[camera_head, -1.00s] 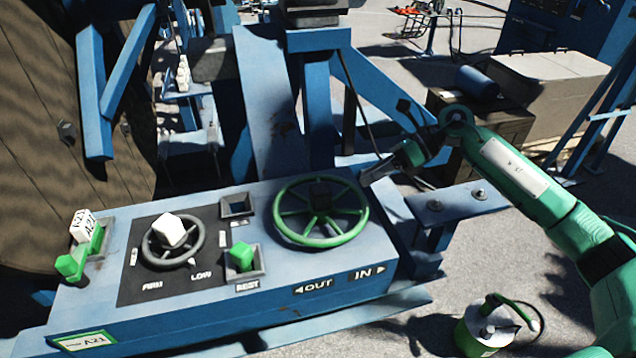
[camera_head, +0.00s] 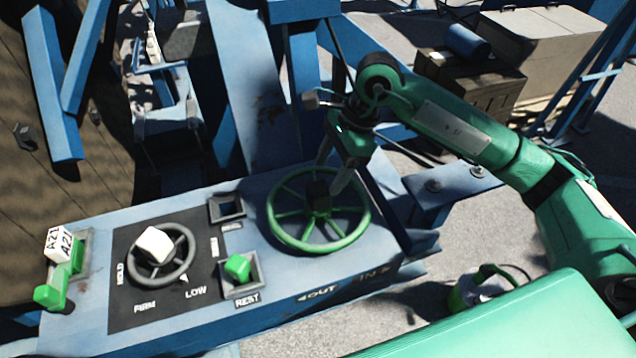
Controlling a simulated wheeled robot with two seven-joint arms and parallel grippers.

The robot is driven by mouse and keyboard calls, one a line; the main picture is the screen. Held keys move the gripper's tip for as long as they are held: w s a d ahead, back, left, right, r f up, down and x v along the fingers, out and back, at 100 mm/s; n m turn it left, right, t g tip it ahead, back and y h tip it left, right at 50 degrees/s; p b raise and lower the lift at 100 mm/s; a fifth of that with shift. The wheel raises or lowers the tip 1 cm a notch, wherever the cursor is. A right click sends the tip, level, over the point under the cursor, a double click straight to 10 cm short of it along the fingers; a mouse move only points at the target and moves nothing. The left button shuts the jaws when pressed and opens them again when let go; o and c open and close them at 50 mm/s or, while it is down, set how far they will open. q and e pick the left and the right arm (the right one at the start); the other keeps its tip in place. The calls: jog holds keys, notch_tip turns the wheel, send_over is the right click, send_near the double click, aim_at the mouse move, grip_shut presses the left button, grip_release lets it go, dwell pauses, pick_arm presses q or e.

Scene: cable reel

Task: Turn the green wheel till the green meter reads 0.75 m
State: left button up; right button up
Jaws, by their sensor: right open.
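The green wheel (camera_head: 283,234) is a spoked handwheel lying on the blue console, with a dark hub in its middle. My right gripper (camera_head: 330,178) hangs over the wheel's far right part, pointing down. Its two fingers are spread apart, with no object between them that I can make out. I cannot tell whether a fingertip touches the rim or a spoke. OUT and IN arrows are marked on the console's front face below the wheel. The green meter cannot be made out. My left gripper is not in view.
Left of the wheel are a grey dial (camera_head: 183,265) with a white knob, a green switch (camera_head: 238,267) in a REST slot, and a green lever (camera_head: 50,296) with an A21 tag (camera_head: 62,243). A big wooden reel (camera_head: 25,200) stands at left. A green canister (camera_head: 475,288) stands at lower right.

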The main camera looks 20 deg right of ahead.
aim_at(321, 187)
jog(key=p+x, duration=0.2)
jog(key=x, duration=0.3)
jog(key=shift+a+f, duration=0.15)
jog(key=shift+f, duration=0.1)
jog(key=shift+a+f, duration=0.15)
jog(key=shift+f, duration=0.4)
jog(key=c, duration=1.3)
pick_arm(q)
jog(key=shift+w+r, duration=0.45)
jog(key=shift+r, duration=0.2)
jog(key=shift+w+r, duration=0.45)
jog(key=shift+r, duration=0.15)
pick_arm(e)
jog(key=shift+f, duration=0.1)
grip_shut()
